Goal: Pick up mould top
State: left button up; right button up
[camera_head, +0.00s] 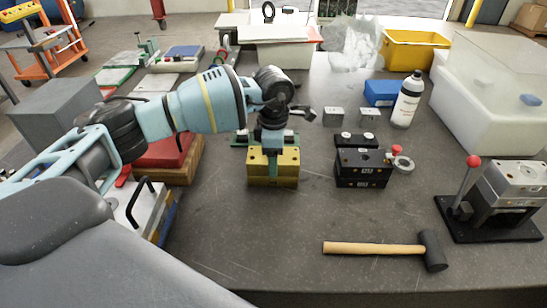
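My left arm reaches in from the left, and its gripper (272,142) points down over a gold mould block (262,170) near the middle of the table. The wrist and small picture size hide whether the fingers are closed on the block. A black mould block (362,170) stands to the right, with a black plate (356,140) just behind it. I cannot tell which part is the mould top. My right gripper is not in view.
A hammer (375,248) lies in the front. A toggle press (490,205) stands at the right. A red block (165,150) is left.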

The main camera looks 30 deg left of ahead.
pick_arm(q)
notch_tip(320, 180, up, 4)
jog(key=shift+d+f, duration=0.1)
jog(key=shift+f, duration=0.05)
jog(key=s+d+r, duration=0.1)
jog(key=s+d, duration=0.9)
jog(key=s, duration=0.2)
jog(key=shift+d+r, duration=0.2)
jog(key=shift+d, duration=0.05)
jog(key=a+m, duration=0.1)
jog(key=m, duration=0.2)
jog(key=s+a+f+m, duration=0.1)
jog(key=m, duration=0.3)
jog(key=a+f+m, duration=0.1)
jog(key=m, duration=0.3)
jog(key=shift+s+f, duration=0.25)
jog(key=shift+s, duration=0.1)
jog(key=m, duration=0.2)
jog(key=a+m, duration=0.1)
jog(key=m, duration=0.1)
jog(key=s+f+m, duration=0.1)
jog(key=m, duration=0.1)
jog(key=shift+s+a+f+m, duration=0.1)
jog(key=shift+a+m, duration=0.25)
jog(key=shift+m, duration=0.05)
jog(key=m, duration=0.3)
jog(key=s+a+f+m, duration=0.1)
jog(key=m, duration=0.1)
jog(key=shift+a, duration=0.1)
